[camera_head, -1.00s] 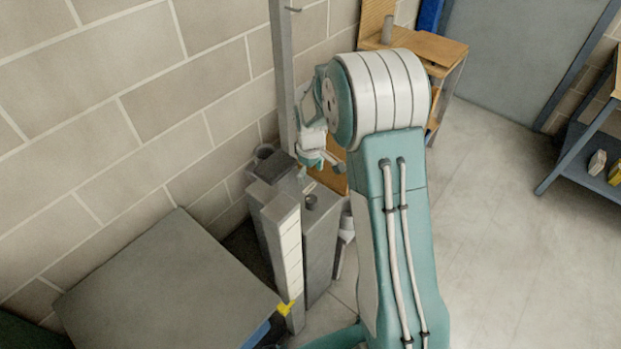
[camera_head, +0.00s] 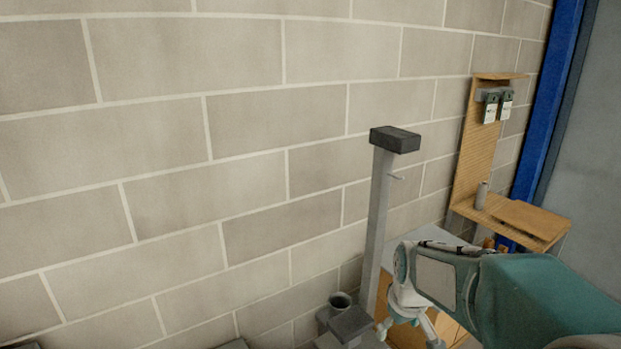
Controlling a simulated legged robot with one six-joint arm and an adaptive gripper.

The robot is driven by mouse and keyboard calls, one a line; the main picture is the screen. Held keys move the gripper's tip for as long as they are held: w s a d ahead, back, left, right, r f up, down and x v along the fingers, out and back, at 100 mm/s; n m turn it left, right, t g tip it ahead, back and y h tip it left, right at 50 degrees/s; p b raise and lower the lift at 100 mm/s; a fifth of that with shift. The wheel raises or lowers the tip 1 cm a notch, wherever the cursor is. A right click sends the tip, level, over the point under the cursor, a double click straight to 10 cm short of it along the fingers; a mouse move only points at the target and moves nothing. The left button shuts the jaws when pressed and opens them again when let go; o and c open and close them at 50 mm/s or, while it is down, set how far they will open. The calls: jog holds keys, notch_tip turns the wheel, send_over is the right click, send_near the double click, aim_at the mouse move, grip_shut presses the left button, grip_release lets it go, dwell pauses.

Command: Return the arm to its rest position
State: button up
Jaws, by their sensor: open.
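My teal and white arm reaches in from the right edge in the body camera view. My gripper (camera_head: 411,332) is low in the picture, right of the grey post, with its fingers pointing down and spread apart. Nothing shows between the fingers. The bottom edge of the picture lies close to the fingertips.
A grey post (camera_head: 378,215) with a dark block on top stands left of my gripper. A dark cup (camera_head: 340,303) and a grey block (camera_head: 351,323) are at its foot. A wooden stand (camera_head: 525,219) holding a grey cylinder (camera_head: 481,195) is behind my arm. A block wall (camera_head: 200,170) fills the left.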

jog(key=s+a+r+m+t, duration=0.1)
jog(key=s+r, duration=0.3)
jog(key=s, duration=0.5)
jog(key=s+r+m+t, duration=0.2)
jog(key=s+r+m, duration=0.1)
jog(key=s, duration=0.7)
jog(key=shift+a+r, duration=0.4)
jog(key=shift+r, duration=0.25)
